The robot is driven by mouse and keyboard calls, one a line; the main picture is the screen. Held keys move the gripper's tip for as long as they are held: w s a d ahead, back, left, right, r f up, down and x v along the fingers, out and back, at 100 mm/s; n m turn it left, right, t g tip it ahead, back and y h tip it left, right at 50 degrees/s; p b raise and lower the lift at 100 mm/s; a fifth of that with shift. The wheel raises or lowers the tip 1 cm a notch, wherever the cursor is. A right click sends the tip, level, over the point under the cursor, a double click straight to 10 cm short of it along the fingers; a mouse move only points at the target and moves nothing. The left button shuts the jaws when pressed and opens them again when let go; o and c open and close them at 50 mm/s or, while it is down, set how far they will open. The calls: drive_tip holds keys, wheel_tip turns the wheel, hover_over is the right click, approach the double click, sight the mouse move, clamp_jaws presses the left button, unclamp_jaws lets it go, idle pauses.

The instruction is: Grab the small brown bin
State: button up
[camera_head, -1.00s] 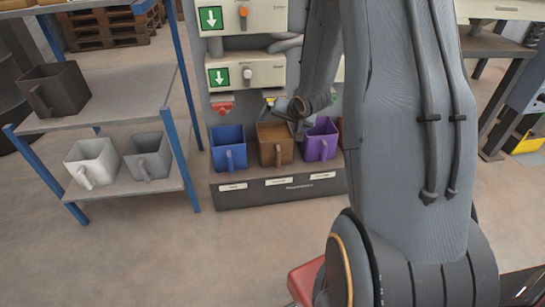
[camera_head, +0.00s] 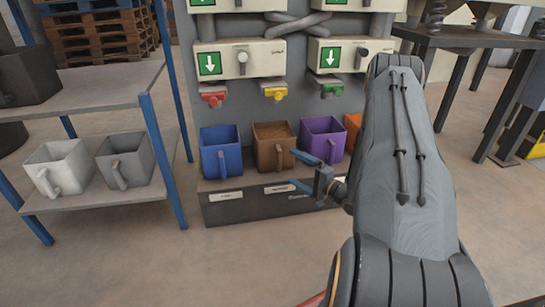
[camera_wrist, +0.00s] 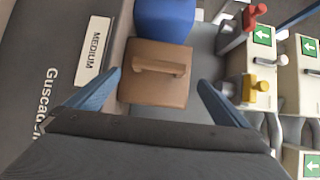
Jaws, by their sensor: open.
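The small brown bin (camera_head: 275,147) stands upright on the dispenser's low shelf, between the blue bin (camera_head: 220,150) and the purple bin (camera_head: 322,139). Its handle faces the front. My gripper (camera_head: 288,167) is open and empty, in front of the brown bin and slightly to its right in the head view. In the wrist view the brown bin (camera_wrist: 153,92) lies beyond and between my open fingers (camera_wrist: 158,78), with its handle toward the camera. I see no contact between fingers and bin.
An orange bin (camera_head: 353,124) is partly hidden by my arm. Dispenser outlets, such as the yellow one (camera_head: 275,91), hang above the bins. A blue-posted rack (camera_head: 95,196) with white (camera_head: 58,164) and grey (camera_head: 124,158) bins stands left. Floor in front is clear.

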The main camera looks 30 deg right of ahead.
sight(274, 149)
drive_tip(key=b+x, duration=0.2)
drive_tip(key=x, duration=0.1)
drive_tip(key=b+x, duration=0.2)
drive_tip(key=x, duration=0.2)
drive_tip(key=shift+d+f, duration=0.2)
drive_tip(key=shift+f, duration=0.05)
drive_tip(key=shift+w+a+r, duration=0.1)
drive_tip(key=shift+w+a, duration=0.05)
drive_tip(key=shift+w, duration=0.25)
drive_tip(key=shift+c, duration=0.3)
drive_tip(key=shift+r, duration=0.1)
drive_tip(key=c, duration=1.5)
